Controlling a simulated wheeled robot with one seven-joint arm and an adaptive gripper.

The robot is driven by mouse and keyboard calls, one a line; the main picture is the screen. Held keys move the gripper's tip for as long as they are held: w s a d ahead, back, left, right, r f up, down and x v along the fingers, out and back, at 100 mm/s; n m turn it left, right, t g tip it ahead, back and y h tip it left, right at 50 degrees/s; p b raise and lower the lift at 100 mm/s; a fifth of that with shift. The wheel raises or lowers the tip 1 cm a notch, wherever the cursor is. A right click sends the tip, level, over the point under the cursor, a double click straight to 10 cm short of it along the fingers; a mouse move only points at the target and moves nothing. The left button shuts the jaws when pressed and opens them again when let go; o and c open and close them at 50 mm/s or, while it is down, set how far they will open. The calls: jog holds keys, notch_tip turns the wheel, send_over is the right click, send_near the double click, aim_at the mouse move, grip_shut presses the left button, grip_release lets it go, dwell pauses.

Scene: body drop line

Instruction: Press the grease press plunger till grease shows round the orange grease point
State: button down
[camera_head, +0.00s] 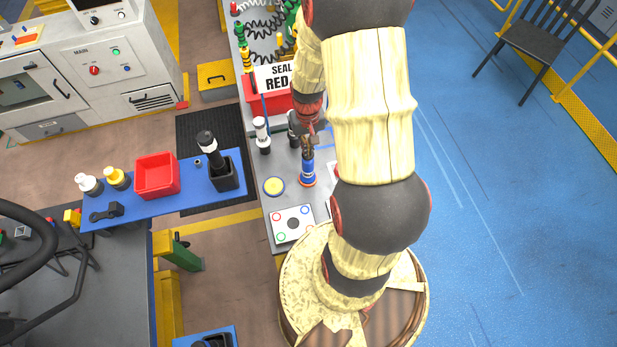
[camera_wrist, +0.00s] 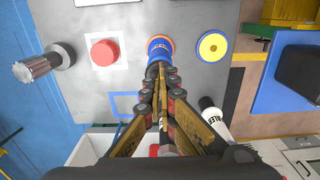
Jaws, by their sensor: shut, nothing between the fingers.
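The grease press is a blue upright cylinder (camera_head: 308,172) with an orange ring at its foot, on the grey bench. In the wrist view the blue press (camera_wrist: 158,46) shows just past my fingertips, with the orange ring around it. My gripper (camera_head: 307,146) is shut and empty, pointing down over the top of the press. In the wrist view its fingertips (camera_wrist: 162,70) overlap the near edge of the blue top. I cannot tell whether they touch the plunger, which they partly hide. No grease can be made out at the orange ring.
A yellow disc (camera_wrist: 212,46) lies beside the press, with a red button (camera_wrist: 105,52) on the other side. A white bottle (camera_head: 262,135) stands close behind. A card with coloured circles (camera_head: 292,224) lies at the bench's near end. A red bin (camera_head: 157,175) is on the blue shelf.

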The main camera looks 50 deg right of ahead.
jog(key=shift+r+p, duration=1.3)
jog(key=shift+r, duration=0.75)
jog(key=shift+r, duration=0.1)
notch_tip(320, 180, up, 6)
jog(key=p, duration=0.4)
jog(key=shift+s, duration=0.1)
